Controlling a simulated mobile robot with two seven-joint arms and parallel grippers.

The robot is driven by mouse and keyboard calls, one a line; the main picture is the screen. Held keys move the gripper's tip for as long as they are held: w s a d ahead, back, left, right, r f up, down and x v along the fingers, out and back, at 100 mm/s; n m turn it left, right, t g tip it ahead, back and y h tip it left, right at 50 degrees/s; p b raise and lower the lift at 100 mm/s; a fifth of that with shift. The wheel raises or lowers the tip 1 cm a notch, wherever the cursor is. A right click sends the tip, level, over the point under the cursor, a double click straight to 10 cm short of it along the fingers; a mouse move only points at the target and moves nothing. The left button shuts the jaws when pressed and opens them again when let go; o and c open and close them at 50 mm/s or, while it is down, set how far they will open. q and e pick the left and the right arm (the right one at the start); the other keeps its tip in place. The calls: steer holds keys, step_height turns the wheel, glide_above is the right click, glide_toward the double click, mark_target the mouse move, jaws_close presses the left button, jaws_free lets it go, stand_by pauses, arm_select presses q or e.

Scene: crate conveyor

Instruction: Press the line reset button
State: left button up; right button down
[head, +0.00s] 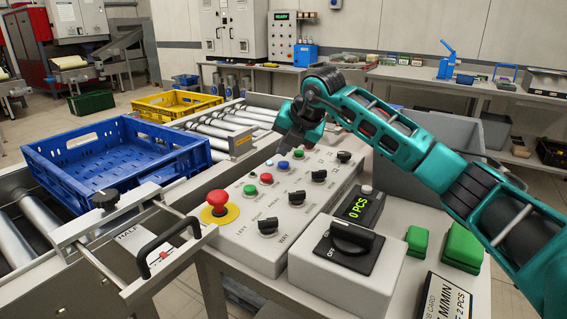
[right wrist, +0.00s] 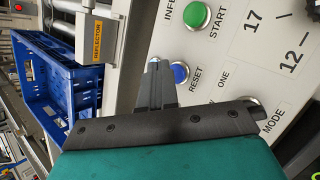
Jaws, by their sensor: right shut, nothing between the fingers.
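The control box (head: 243,226) stands on the table in the middle of the head view. Its blue reset button (head: 283,165) is in the back part of the panel. In the right wrist view the blue button (right wrist: 181,73) sits beside the word RESET. My right gripper (head: 285,146) is shut and empty, pointing down just above the blue button. In the right wrist view its fingertips (right wrist: 158,72) are right beside the button and partly overlap its left edge. I cannot tell whether they touch it. My left gripper is not in view.
Near the reset button are a green start button (right wrist: 197,14), a red button (head: 266,178) and several black knobs. A red emergency stop (head: 218,200) is at the panel's front left. A blue crate (head: 120,185) sits on the conveyor at left. A grey switch box (head: 345,270) stands in front.

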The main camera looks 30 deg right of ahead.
mark_target(285, 163)
steer(key=shift+f, duration=0.1)
stand_by(0.7)
steer(key=shift+f, duration=0.4)
steer(key=shift+f+b, duration=0.5)
steer(key=shift+b, duration=0.05)
stand_by(0.8)
steer(key=shift+r, duration=0.1)
steer(key=shift+r+p, duration=0.65)
steer(key=shift+r, duration=0.15)
steer(key=shift+r, duration=0.1)
step_height(285, 163, up, 5)
steer(key=p, duration=0.3)
steer(key=shift+p, duration=0.4)
